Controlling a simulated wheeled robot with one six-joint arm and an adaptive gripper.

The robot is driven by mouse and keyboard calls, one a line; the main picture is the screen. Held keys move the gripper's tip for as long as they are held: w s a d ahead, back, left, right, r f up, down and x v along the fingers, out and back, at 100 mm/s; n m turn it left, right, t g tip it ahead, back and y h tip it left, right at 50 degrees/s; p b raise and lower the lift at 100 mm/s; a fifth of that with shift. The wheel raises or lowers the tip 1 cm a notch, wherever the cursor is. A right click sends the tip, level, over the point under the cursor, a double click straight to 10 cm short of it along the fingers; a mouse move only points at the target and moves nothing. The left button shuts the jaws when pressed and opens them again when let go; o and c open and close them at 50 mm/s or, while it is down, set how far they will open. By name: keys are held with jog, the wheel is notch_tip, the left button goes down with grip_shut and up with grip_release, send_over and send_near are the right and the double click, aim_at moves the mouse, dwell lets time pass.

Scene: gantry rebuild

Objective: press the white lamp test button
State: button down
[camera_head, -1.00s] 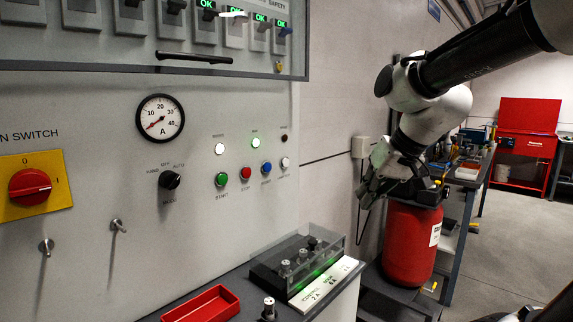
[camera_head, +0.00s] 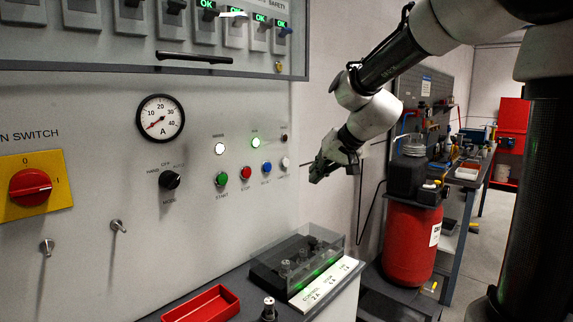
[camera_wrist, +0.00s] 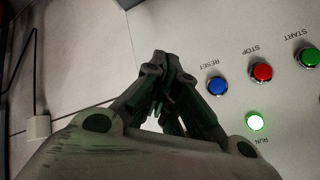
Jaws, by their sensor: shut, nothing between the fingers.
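The white lamp test button (camera_head: 285,163) is at the right end of the row of push buttons on the grey panel, right of the blue button (camera_head: 266,168). My gripper (camera_head: 317,174) is to the right of the white button in the head view, with a gap between them in the picture. Its fingers are together and empty. In the wrist view, my gripper (camera_wrist: 160,62) points at the panel, left of the blue button (camera_wrist: 217,86). I cannot make out the white button there; my fingers seem to cover it.
Red (camera_head: 245,173) and green (camera_head: 221,179) buttons sit farther left, with a lit green lamp (camera_head: 255,142) above. A clear-covered fuse box (camera_head: 300,262) stands on the ledge below. A red cylinder (camera_head: 410,243) stands at right.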

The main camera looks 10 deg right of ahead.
jog(key=w+a, duration=0.4)
jog(key=w, duration=0.2)
jog(key=shift+a, duration=0.2)
dwell(1.4)
jog(key=shift+w+a, duration=0.25)
jog(key=shift+w, duration=0.05)
jog(key=shift+w+a, duration=0.2)
jog(key=shift+w, duration=0.1)
dwell(0.6)
jog(key=shift+s+d, duration=0.1)
jog(key=shift+s, duration=0.05)
jog(key=shift+s+d, duration=0.35)
jog(key=shift+s, duration=0.15)
dwell(0.4)
jog(key=s+d, duration=0.1)
jog(key=s, duration=0.1)
jog(key=s+d, duration=0.2)
dwell(0.3)
